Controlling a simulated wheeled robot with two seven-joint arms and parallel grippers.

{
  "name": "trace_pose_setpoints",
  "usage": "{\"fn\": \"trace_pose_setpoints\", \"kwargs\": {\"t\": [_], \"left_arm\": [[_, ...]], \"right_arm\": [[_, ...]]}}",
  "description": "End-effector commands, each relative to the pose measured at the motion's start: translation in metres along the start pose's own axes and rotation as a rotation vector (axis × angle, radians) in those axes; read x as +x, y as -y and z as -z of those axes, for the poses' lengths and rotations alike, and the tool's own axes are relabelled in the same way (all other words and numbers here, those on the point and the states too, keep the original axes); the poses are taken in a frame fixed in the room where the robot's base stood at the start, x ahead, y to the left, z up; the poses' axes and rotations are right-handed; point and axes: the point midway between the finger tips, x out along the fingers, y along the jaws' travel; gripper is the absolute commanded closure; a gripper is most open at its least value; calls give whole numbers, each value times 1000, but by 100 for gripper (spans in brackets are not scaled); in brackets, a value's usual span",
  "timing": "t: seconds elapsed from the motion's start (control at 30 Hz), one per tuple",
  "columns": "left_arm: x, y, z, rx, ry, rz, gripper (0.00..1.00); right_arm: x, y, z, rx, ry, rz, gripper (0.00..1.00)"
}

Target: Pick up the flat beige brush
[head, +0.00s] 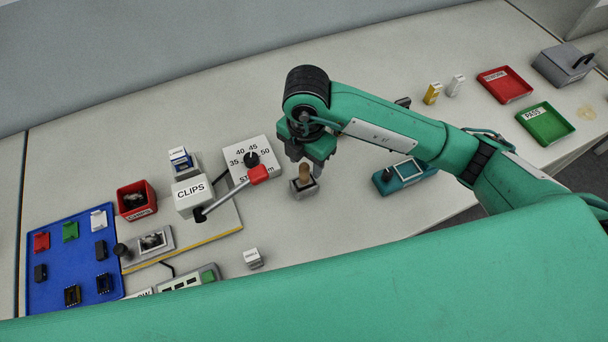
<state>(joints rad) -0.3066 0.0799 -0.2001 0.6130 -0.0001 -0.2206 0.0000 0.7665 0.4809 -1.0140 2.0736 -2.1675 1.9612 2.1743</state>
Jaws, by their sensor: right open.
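A small beige-brown upright piece (305,173) stands in a small grey holder (304,188) near the middle of the table. It looks like the handle of the beige brush, but it is too small to be sure, and its lower end is hidden in the holder. My right gripper (308,164) points down right at this piece, with its jaws open. The fingers partly overlap the piece in the picture, so I cannot tell whether they touch it. My left gripper is not in view.
A white dial panel (254,158) and a red-tipped lever (258,174) stand close left of the holder. A teal device (404,178) sits to its right. A blue tray (60,262) with connectors lies far left. Red (505,85) and green (546,124) trays lie right.

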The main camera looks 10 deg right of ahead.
Motion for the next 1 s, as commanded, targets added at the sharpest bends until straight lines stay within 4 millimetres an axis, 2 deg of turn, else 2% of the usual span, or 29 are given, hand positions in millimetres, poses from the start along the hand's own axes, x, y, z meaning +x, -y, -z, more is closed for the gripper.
{"fn": "trace_pose_setpoints", "kwargs": {"t": [0.2, 0.37, 0.5, 0.77, 0.83, 1.0], "left_arm": [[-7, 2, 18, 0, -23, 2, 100], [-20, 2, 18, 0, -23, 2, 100], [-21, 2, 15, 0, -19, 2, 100], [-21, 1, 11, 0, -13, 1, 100], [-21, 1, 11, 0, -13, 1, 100], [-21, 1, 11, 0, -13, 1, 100]], "right_arm": [[14, 0, 1, -1, 0, 2, 53], [37, -3, 1, -1, -1, 5, 53], [55, -3, 1, 0, 0, 2, 53], [60, -4, 1, -2, 1, -1, 53], [60, -4, 1, -2, 1, -1, 61], [60, -4, 1, -2, 1, -1, 94]]}}
